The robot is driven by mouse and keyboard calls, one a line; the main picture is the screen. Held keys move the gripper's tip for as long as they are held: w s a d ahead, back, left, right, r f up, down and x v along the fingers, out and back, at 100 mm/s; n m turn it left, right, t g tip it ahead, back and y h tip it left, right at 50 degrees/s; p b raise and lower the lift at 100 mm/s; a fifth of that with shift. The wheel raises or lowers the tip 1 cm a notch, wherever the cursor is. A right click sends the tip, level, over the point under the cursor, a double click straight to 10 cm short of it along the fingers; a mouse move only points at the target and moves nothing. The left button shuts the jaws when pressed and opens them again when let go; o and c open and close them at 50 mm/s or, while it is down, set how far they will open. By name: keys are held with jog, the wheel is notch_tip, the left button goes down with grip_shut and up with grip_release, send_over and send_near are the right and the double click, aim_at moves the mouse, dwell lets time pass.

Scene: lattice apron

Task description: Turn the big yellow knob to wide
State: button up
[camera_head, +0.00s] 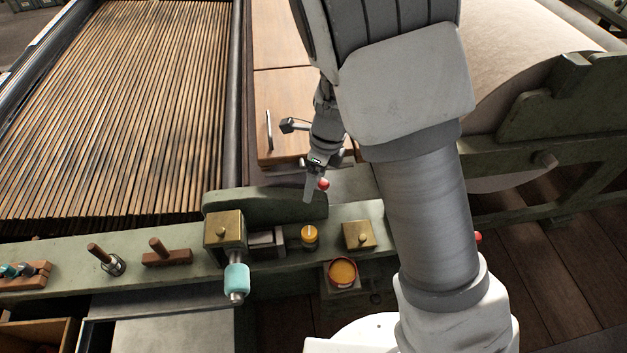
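A yellow knob-like piece (309,237) with a dark band stands on the green rail, between two brass-topped blocks. A larger round yellow-orange disc (342,272) with a red-brown rim sits lower, just in front of the rail. I cannot tell for sure which of the two is the big yellow knob, and no "wide" marking is readable. My gripper (309,188) hangs above and behind the rail, pointing down, apart from both yellow pieces. It is small and seen from the side, so its opening does not show.
Brass-topped blocks (224,228) and (359,235) flank the yellow piece on the rail (190,268). A teal-handled crank (237,279) juts forward at left. Wooden-handled tools (104,258) stand further left. Slatted wood fills the back left; a large pale roller (520,60) is at right.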

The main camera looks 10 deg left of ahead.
aim_at(309, 231)
jog(key=f+m, duration=0.1)
jog(key=f, duration=0.7)
jog(key=a+f+m+h+p, duration=0.1)
jog(key=f+m, duration=0.1)
jog(key=f, duration=0.6)
jog(key=f+m+p, duration=0.1)
jog(key=f, duration=0.7)
jog(key=shift+w+a+f+h, duration=0.25)
jog(key=shift+w+a+h, duration=0.05)
jog(key=shift+w+a, duration=0.1)
jog(key=shift+c, duration=0.3)
jog(key=c, duration=1.3)
